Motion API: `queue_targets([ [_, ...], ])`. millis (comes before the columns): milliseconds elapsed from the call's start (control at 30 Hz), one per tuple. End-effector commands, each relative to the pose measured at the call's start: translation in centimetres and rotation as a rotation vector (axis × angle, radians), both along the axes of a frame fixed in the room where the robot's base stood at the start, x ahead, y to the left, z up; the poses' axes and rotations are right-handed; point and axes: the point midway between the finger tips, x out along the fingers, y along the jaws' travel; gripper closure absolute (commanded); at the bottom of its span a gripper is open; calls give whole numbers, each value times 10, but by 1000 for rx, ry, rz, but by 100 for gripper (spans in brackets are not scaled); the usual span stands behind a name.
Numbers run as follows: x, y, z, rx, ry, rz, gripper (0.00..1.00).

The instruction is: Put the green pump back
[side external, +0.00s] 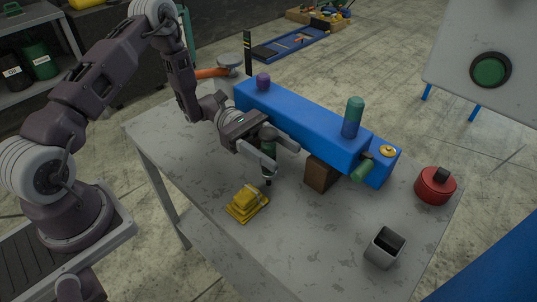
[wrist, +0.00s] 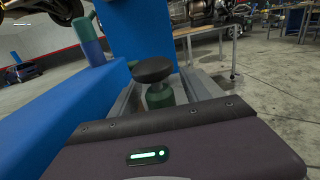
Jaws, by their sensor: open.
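A small green part with a black round cap, which looks like the green pump, sits between my gripper's fingers (side external: 271,158). In the wrist view its black cap (wrist: 154,70) faces me and its green body (wrist: 160,95) shows below, between the grey fingers. My gripper is open around it, and I cannot tell whether a finger touches it. A separate green cylinder (side external: 362,168) sticks out of the block's near side at the right.
A green-and-blue cylinder (side external: 353,117) and a purple knob (side external: 263,81) stand on the block. A brown support (side external: 320,174) is under it. A yellow stepped part (side external: 247,202), a grey square cup (side external: 384,248) and a red round can (side external: 435,185) stand on the grey table (side external: 300,250).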

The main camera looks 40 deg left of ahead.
Motion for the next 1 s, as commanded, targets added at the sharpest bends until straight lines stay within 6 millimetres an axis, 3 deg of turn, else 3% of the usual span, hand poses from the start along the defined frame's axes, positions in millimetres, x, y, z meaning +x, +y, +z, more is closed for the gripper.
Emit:
queue_targets([
  [233, 0, -3, 1, 0, -1, 0, 47],
  [500, 0, -3, 1, 0, -1, 0, 100],
  [833, 0, -3, 3, 0, -2, 0, 100],
  [1000, 0, -2, 35, 1, -7, 0, 100],
])
